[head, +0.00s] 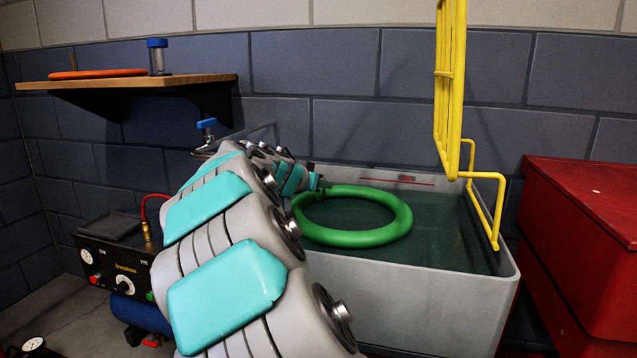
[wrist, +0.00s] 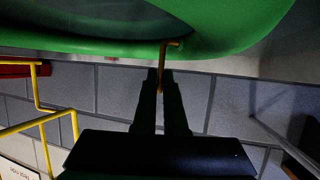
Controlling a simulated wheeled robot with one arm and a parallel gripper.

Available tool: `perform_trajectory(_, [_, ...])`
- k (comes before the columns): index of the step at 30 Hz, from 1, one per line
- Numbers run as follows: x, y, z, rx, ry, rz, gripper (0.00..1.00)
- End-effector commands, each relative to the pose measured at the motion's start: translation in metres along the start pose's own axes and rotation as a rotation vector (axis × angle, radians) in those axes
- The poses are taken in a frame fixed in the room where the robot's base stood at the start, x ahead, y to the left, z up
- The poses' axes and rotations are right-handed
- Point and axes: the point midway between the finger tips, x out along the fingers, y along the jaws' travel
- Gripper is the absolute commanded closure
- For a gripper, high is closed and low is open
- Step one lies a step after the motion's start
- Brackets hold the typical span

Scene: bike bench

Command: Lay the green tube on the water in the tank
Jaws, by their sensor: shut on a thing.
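The green tube (head: 352,239) is a ring held nearly level over the water (head: 450,240) in the grey tank (head: 420,310), toward its left side. I cannot tell whether it touches the water. My gripper (head: 320,183) is at the tube's far left edge. In the wrist view, my gripper (wrist: 161,82) is shut on the tube's thin brass valve stem (wrist: 166,52), with the green tube (wrist: 225,35) filling the top of that view. The tank's left rim is mostly hidden behind my arm.
A yellow rack (head: 450,90) stands over the tank's right side. A red cabinet (head: 580,230) is at the right. A wooden shelf (head: 150,83) holds an orange ring (head: 97,74) and a blue-capped jar (head: 157,57). A black compressor box (head: 115,255) stands at left.

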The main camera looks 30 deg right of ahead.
Motion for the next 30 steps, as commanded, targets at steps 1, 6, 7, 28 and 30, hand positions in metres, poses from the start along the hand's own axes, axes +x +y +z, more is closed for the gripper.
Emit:
perform_trajectory(1, [0.0,0.0,0.0,0.0,0.0,0.0,1.0])
perform_trajectory(6, [0.0,0.0,0.0,0.0,0.0,0.0,1.0])
perform_trajectory(7, [0.0,0.0,0.0,0.0,0.0,0.0,0.88])
perform_trajectory(28, [-0.008,0.0,-0.001,0.0,0.001,-0.001,0.56])
perform_trajectory(30, [-0.015,0.0,-0.001,0.0,0.001,-0.001,0.56])
